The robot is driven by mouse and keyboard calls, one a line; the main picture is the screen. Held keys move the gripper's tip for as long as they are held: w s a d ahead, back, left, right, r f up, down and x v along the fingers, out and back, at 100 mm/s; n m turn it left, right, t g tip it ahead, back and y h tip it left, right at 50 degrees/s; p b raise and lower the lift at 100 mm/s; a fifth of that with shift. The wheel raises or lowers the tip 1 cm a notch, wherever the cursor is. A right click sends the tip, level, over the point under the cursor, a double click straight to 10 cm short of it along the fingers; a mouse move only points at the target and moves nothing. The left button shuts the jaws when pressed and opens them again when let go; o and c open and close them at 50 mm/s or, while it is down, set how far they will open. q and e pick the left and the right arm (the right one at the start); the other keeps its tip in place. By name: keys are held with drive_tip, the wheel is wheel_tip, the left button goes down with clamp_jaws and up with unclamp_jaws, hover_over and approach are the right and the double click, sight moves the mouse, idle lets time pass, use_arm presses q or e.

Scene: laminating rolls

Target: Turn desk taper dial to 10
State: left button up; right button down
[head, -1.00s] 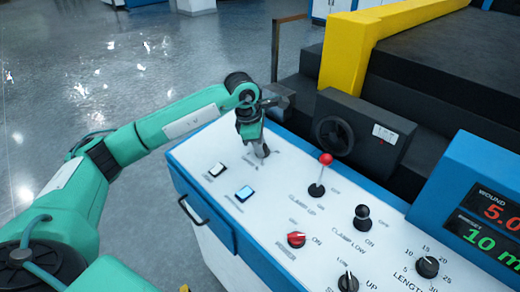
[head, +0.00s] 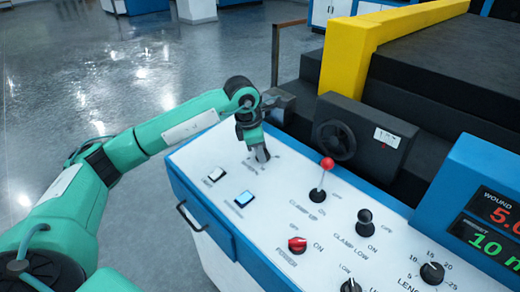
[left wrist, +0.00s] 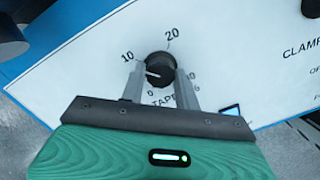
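The taper dial (left wrist: 160,70) is a round black knob on the white panel, with marks 0, 10 and 20 readable around it. Its white pointer line points left, between the 0 and 10 marks. My left gripper (left wrist: 160,79) has one finger on each side of the knob, and the fingers appear to touch it. In the head view my left gripper (head: 261,155) points down at the panel's far left end and hides the dial there. My right gripper is not in view.
A black handwheel (head: 335,139) stands behind the desk, and a display (head: 490,220) at right.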

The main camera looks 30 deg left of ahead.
use_arm(q)
drive_tip(key=o, duration=0.3)
drive_tip(key=shift+o, duration=0.2)
drive_tip(key=shift+r, duration=0.15)
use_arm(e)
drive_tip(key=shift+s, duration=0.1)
use_arm(q)
drive_tip(key=shift+a+r, duration=0.1)
drive_tip(key=shift+r, duration=0.25)
drive_tip(key=b+v, duration=0.1)
drive_tip(key=v, duration=1.2)
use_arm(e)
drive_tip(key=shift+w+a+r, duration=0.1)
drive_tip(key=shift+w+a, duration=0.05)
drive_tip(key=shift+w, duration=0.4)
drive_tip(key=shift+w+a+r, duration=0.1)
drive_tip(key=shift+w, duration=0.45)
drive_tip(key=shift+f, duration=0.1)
